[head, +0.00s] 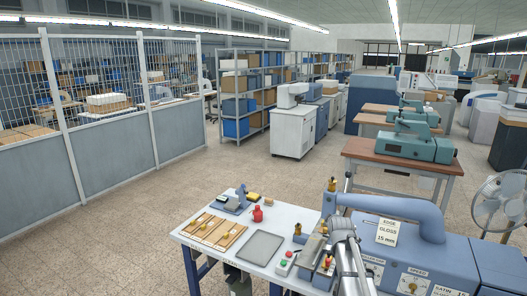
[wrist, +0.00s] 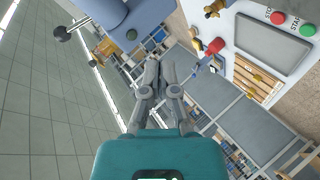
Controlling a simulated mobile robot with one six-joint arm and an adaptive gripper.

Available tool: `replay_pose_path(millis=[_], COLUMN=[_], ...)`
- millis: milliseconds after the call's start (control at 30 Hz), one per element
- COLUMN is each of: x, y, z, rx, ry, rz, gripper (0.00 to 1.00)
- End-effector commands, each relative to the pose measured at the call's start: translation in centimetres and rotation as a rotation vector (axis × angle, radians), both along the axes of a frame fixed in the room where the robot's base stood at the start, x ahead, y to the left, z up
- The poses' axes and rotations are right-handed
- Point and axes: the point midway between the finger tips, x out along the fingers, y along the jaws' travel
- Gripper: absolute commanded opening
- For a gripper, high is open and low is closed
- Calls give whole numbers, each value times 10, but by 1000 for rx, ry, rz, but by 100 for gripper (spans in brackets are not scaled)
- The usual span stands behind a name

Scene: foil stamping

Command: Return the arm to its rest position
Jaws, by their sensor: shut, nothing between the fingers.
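My gripper (wrist: 161,65) shows in the wrist view, its two grey fingers close together with nothing held between them. It points out into the room, clear of any surface, and the view is strongly tilted. In the head view my grey arm (head: 345,252) rises at the bottom, right of the middle, in front of the blue stamping machine. I cannot make out the fingertips there.
The blue machine (head: 425,240) with a dial panel stands close at right. A fan (head: 497,200) is beyond it. Open floor lies behind the table.

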Motion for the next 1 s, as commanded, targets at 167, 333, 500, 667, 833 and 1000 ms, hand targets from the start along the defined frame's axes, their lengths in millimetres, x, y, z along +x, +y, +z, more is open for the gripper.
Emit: replay_pose_path(millis=[167,333,500,667,833,1000], x=[-66,-130,-200,-266,-320,-345], y=[25,47,69,86,97,103], z=[-71,-124,-171,-206,-228,-234], rx=[196,354,482,568,613,625], ry=[194,382,569,734,862,923], rz=[-98,-222,-374,-536,-684,-762], gripper=[0,0,0,0,0,0])
